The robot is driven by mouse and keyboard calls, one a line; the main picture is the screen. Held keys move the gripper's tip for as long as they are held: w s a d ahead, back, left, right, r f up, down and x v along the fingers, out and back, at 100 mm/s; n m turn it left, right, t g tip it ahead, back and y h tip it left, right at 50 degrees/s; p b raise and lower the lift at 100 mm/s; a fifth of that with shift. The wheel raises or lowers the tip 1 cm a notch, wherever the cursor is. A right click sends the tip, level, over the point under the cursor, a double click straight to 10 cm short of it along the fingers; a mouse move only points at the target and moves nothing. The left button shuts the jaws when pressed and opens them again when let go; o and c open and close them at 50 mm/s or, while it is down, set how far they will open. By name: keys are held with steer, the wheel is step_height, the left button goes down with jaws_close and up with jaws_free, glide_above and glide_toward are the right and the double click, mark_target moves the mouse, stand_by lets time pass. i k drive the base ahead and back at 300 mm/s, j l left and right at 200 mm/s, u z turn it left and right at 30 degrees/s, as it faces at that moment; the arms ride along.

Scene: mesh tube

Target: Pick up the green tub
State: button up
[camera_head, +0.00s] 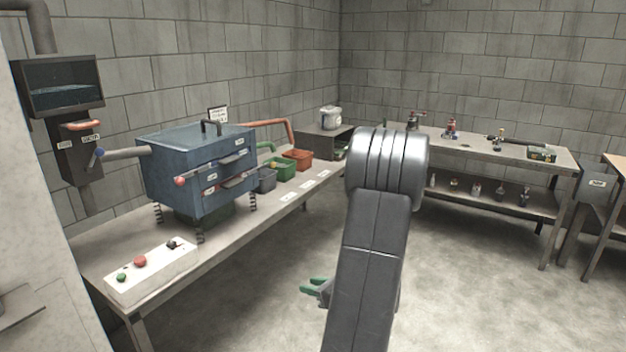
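The green tub (281,172) is a small open bin on the long left workbench, between a grey tub (264,181) and an orange-red tub (298,160). My gripper (306,287) shows low in the middle of the view, beside my dark forearm, which hides part of it. Its two green fingers stand apart with nothing seen between them. It is away from the green tub, out in front of the bench and lower in the picture.
A blue drawered machine on springs (197,170) stands on the left workbench (232,235), left of the tubs. A white button box (151,270) is at its near end. A second bench (470,149) holds small items at the back right. The floor between is clear.

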mark_target(280, 170)
steer(key=i, duration=1.9)
steer(key=i+u, duration=0.1)
steer(key=i, duration=0.45)
steer(key=i+l+u, duration=0.1)
steer(key=i, duration=0.5)
steer(key=i+l, duration=0.15)
steer(key=i, duration=0.4)
steer(key=j+u, duration=0.05)
